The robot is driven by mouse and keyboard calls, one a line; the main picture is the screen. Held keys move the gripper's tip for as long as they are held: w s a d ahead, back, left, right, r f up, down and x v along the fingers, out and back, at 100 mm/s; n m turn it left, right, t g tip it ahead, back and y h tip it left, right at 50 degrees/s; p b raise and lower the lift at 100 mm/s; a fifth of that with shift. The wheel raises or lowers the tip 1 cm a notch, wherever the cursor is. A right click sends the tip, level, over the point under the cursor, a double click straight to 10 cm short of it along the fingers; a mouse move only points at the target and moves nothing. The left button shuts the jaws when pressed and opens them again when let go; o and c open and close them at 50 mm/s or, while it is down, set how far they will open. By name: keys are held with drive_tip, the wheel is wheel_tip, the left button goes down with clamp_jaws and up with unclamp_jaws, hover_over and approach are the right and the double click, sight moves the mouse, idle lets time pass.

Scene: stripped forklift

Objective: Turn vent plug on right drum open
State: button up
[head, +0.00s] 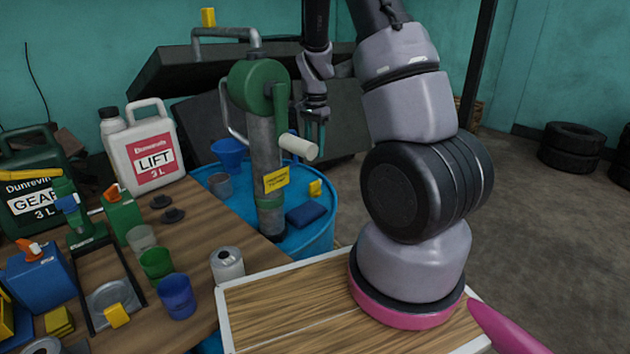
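A blue drum (318,238) stands behind the wooden bench, with a green and grey hand pump (262,125) rising from its top. A small yellow piece (316,187) sits on the right part of the drum top; I cannot tell whether it is the vent plug. My gripper (315,146) points down above the far right part of the drum, beyond the pump's white handle. Its fingers look apart with nothing between them. It appears clear of the drum top. Only one drum shows clearly.
A blue funnel (228,152), a grey cup (220,184) and a dark blue item (306,215) are on the drum. The pump's white handle (298,148) juts close to my gripper. The bench (200,250) holds jugs, cups and bottles. Tyres (574,148) lie at right on open floor.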

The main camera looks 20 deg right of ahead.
sight(315, 182)
wheel_tip(315, 182, down, 12)
drive_tip(key=shift+d+r, duration=0.1)
idle(0.4)
clamp_jaws()
